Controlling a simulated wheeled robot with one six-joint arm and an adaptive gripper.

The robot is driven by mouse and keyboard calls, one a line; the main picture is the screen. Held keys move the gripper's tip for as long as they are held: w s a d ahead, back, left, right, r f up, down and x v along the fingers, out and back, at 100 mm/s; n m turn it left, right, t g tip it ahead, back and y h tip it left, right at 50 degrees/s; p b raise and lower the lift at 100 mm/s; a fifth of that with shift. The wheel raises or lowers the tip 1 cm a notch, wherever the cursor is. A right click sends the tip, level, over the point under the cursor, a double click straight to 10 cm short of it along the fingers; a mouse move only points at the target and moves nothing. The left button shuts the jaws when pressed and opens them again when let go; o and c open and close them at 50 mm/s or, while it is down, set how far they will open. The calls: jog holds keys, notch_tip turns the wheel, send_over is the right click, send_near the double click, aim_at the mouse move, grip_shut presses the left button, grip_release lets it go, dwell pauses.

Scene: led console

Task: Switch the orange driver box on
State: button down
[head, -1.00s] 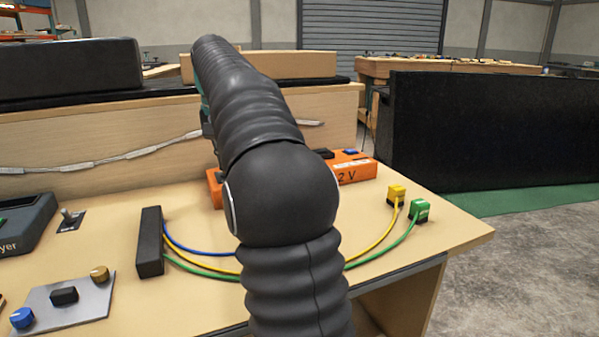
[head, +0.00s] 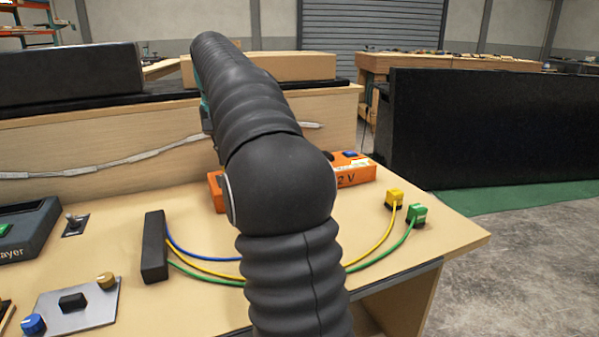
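The orange driver box (head: 357,175) sits on the bench, behind my arm, which covers its middle. Its right end shows the marking "2 V", a blue part and a dark part on top. A small orange piece of its left end (head: 217,193) shows at the left of my arm. I cannot tell the state of its switch.
A yellow plug (head: 394,199) and a green plug (head: 416,215) stand at the right with cables to a black block (head: 154,246). A plate with knobs (head: 75,305), a toggle switch (head: 75,224) and a dark player (head: 28,230) are at left. The bench's right corner is clear.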

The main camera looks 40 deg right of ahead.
jog(key=shift+s+a+r, duration=0.1)
jog(key=shift+s+r, duration=0.05)
jog(key=shift+r, duration=1.1)
jog(key=shift+s+r, duration=0.15)
jog(key=shift+r, duration=1.1)
